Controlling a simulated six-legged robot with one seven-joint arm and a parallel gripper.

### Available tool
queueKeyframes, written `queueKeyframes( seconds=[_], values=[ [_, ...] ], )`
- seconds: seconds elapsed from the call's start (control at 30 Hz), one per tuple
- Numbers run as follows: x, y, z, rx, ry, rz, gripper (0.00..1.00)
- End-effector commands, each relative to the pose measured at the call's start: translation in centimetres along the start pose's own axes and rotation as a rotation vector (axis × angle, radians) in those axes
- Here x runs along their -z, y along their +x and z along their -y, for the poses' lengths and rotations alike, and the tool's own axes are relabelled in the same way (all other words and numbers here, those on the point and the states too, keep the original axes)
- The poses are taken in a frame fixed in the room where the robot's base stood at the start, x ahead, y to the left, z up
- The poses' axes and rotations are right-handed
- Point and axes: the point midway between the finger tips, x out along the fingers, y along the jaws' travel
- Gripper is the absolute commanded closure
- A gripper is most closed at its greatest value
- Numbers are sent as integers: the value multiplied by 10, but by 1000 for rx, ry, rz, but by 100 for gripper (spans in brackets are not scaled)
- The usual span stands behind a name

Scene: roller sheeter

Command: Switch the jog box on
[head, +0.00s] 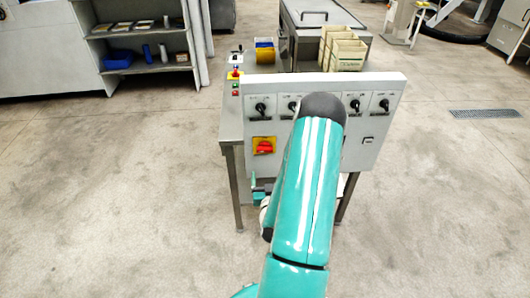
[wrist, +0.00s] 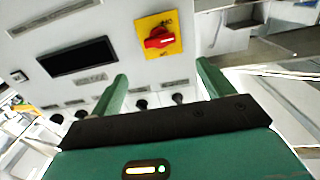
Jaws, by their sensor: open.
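A pale control panel (head: 382,105) stands upright on a metal table. A red rotary switch (head: 265,147) on a yellow square plate is at its lower left; it also shows in the wrist view (wrist: 159,38), upper middle, where the panel appears upside down. Its handle lies roughly crosswise there. My gripper (wrist: 161,70) is open and empty, its two green fingers apart, with the switch beyond and above the fingertips in the picture. I see no contact. In the head view my arm covers the panel's middle, and the gripper is mostly hidden below the panel.
Several black knobs (head: 384,105) line the panel's top. A dark display (wrist: 78,58) shows in the wrist view. A small box with coloured buttons (head: 236,75), cream bins (head: 348,56) and a blue-and-yellow bin (head: 265,52) stand behind.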

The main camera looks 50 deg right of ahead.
Motion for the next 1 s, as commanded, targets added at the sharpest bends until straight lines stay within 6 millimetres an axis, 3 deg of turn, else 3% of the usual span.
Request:
queueKeyframes(
  seconds=[0.6,0.8,1.0],
  values=[
    [1,112,0,0,0,-1,20],
    [0,130,1,1,-1,1,20],
    [1,132,0,1,-1,1,20]
  ],
)
